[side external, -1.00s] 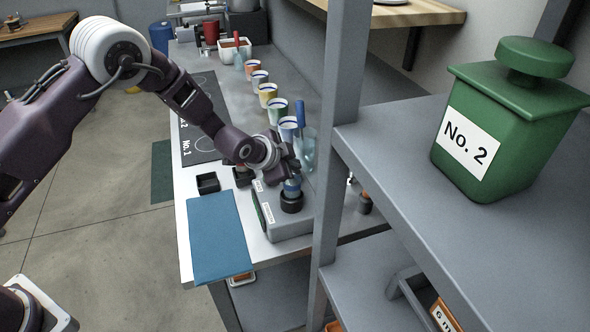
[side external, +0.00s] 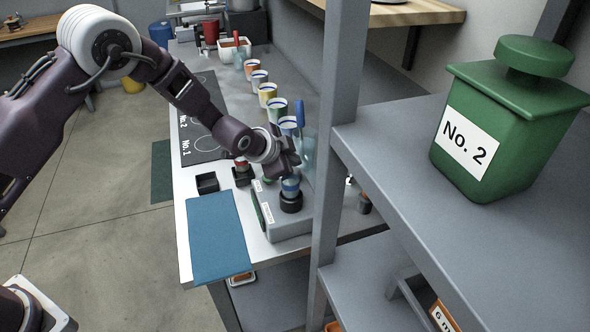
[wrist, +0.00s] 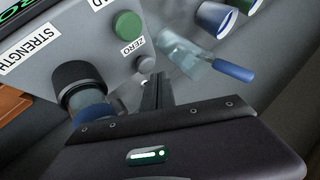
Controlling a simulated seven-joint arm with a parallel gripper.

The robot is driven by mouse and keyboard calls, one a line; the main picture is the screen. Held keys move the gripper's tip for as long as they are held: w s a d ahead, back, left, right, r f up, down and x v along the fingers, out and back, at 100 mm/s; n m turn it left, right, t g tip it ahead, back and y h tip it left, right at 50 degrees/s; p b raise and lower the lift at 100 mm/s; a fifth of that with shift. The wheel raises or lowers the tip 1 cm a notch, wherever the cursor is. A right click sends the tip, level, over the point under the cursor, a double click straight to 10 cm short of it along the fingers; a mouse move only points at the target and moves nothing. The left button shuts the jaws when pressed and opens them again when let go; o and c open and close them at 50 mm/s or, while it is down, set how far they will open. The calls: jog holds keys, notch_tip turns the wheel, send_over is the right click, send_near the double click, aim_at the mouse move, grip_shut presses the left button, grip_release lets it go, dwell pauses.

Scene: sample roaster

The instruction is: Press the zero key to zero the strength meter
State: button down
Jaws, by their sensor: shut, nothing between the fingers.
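The strength meter (side external: 285,222) is a grey box at the near end of the bench, and its grey face (wrist: 112,55) fills the upper left of the wrist view. A larger green button (wrist: 127,25) is on the label's other side. In the side view my gripper (side external: 290,172) is over the meter's far end.
A black ring socket (wrist: 82,82) with a blue-banded cup stands on the meter beside the STRENGTH label. A clear jug (wrist: 185,50) with a blue handle (wrist: 233,71) is close by. Several cups (side external: 268,92) line the bench. A shelf post (side external: 328,150) stands at right.

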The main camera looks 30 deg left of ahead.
notch_tip(320, 180, up, 4)
jog(key=shift+r, duration=0.1)
dwell(0.9)
jog(key=shift+a+r, duration=0.15)
jog(key=shift+r, duration=0.2)
jog(key=s+a+r+n+g, duration=0.1)
jog(key=s+a+r+n, duration=0.25)
jog(key=s+r, duration=0.5)
jog(key=s+a+r+n, duration=0.2)
jog(key=s+a+r, duration=0.3)
jog(key=s+r, duration=0.35)
jog(key=s+a+n+g, duration=0.1)
jog(key=s+a+n, duration=0.1)
jog(key=s, duration=1.1)
jog(key=s+a+n+g+y, duration=0.1)
jog(key=s+a+n, duration=0.1)
jog(key=s, duration=1.1)
jog(key=shift+s+r+n, duration=0.15)
jog(key=shift+r+n, duration=0.3)
jog(key=shift+n, duration=0.2)
